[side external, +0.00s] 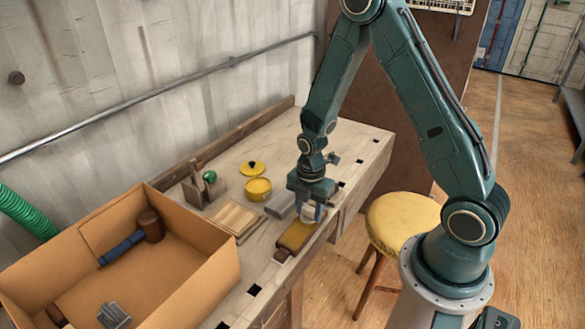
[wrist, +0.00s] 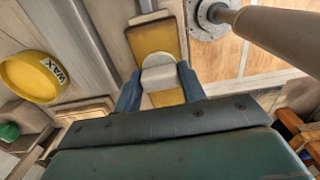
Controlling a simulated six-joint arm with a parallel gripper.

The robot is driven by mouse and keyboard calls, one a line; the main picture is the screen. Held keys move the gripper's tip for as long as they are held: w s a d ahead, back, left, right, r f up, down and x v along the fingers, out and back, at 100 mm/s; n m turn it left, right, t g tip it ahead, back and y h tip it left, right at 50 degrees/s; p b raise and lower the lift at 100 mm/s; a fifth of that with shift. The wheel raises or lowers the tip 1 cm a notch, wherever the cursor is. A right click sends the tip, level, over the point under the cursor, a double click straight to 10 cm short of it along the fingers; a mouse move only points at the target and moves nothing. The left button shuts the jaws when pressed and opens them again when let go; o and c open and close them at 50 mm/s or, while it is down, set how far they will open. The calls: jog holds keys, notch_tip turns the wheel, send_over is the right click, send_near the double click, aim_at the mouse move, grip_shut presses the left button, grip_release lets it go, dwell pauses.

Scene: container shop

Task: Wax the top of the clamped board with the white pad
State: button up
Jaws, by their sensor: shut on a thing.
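The board (side external: 295,237) is a narrow yellow-brown piece lying along the bench's front edge, with a dark clamp part (side external: 283,255) at its near end. It also shows in the wrist view (wrist: 157,40), running under the pad. My gripper (side external: 309,208) is shut on the white pad (side external: 308,212), over the board's far part. In the wrist view the pad (wrist: 162,78) sits between my blue fingers and hides part of the board. I cannot tell whether the pad touches the board. The open yellow wax tin (side external: 258,191) stands left of my gripper, lettered WAX in the wrist view (wrist: 30,77).
The tin's lid (side external: 252,168) lies behind it. A grey block (side external: 280,205) and a wooden stack (side external: 236,219) lie beside the board. A cardboard box (side external: 215,285) with a mallet (side external: 150,225) stands at left. A yellow stool (side external: 400,218) is off the bench's front.

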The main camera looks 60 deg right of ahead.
aim_at(286, 246)
jog(key=shift+a, duration=5.45)
jog(key=shift+d, duration=8)
notch_tip(286, 246, up, 8)
jog(key=shift+a, duration=0.1)
